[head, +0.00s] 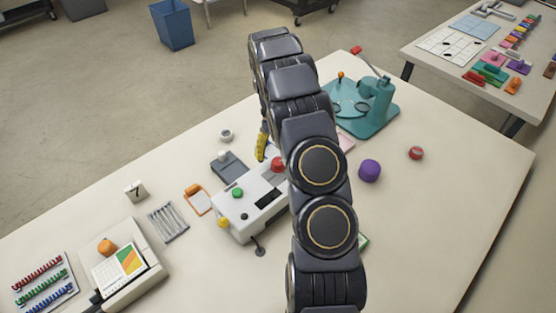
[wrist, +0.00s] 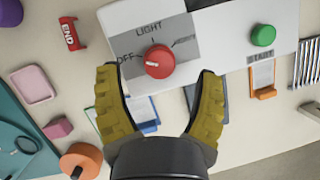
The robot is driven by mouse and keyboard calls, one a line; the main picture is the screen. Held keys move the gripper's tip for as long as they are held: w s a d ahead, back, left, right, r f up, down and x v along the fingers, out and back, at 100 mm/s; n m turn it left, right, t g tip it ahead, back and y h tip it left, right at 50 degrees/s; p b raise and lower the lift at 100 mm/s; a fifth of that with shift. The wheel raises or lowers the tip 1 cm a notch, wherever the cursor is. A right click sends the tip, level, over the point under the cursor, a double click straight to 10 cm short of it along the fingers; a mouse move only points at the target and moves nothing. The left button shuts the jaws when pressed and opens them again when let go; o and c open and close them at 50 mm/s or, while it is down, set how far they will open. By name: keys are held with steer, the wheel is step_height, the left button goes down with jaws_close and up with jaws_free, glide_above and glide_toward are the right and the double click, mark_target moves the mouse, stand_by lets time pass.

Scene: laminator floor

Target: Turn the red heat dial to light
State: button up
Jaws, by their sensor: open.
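The red heat dial (wrist: 159,61) sits on a grey label plate (wrist: 188,40) on the white laminator (wrist: 230,30). The plate reads OFF at left and LIGHT at top; the right-hand word is too blurred to read. A small pale mark on the dial lies on its left side, towards OFF. My gripper (wrist: 158,76) is open, its yellow fingers apart on either side of the dial, with no contact visible. In the head view the red dial (head: 277,165) shows on the laminator (head: 235,213); my arm hides part of the laminator and most of my gripper.
A green START button (wrist: 263,36) is on the laminator, right of the dial. A red END piece (wrist: 72,34) and a purple cylinder (head: 369,170) lie apart from it. A teal press (head: 375,105) stands behind. The table's front right is mostly clear.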

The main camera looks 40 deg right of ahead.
steer(key=shift+x, duration=1.35)
steer(key=c, duration=1.2)
steer(key=shift+o, duration=0.2)
steer(key=shift+m, duration=0.4)
steer(key=m+y, duration=0.1)
steer(key=m, duration=0.1)
steer(key=m+t+y, duration=0.1)
steer(key=m, duration=0.2)
steer(key=shift+m, duration=0.3)
steer(key=m+t, duration=0.2)
steer(key=m, duration=0.3)
steer(key=shift+y, duration=0.4)
steer(key=shift+m+t, duration=0.3)
steer(key=shift+m, duration=0.1)
